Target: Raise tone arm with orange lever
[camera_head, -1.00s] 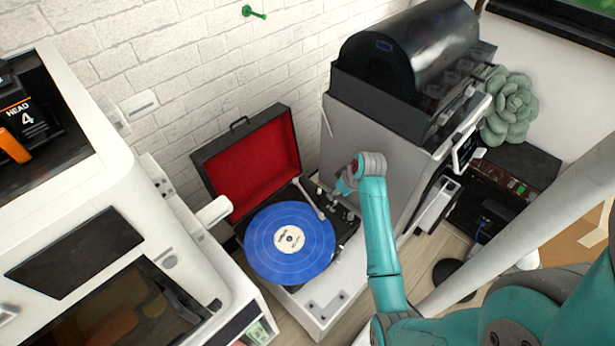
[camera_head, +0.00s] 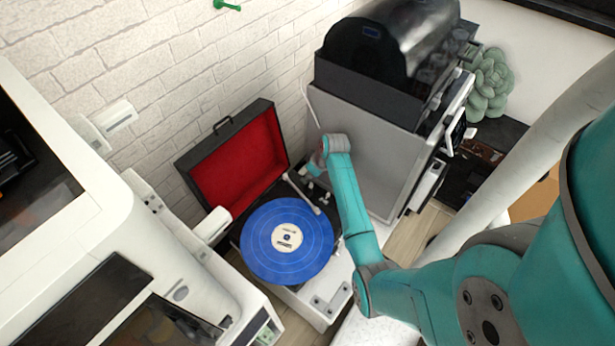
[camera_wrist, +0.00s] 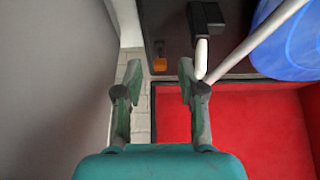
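The record player (camera_head: 334,297) has a blue record (camera_head: 262,236) on it and its red-lined lid (camera_head: 235,165) open. The small orange lever (camera_wrist: 159,63) is in the wrist view, on the dark deck, ahead of the gap between my fingers and left of the tone arm. My gripper (camera_wrist: 160,78) is open and empty; its right finger overlaps the tone arm's white base in the picture. In the head view my gripper (camera_head: 313,165) is partly hidden by my wrist.
A large grey machine (camera_head: 365,150) with a dark drum on top stands close to the right of my gripper. The open lid is on the other side. A white cabinet (camera_head: 150,235) fills the left. A white brick wall (camera_head: 270,60) is behind.

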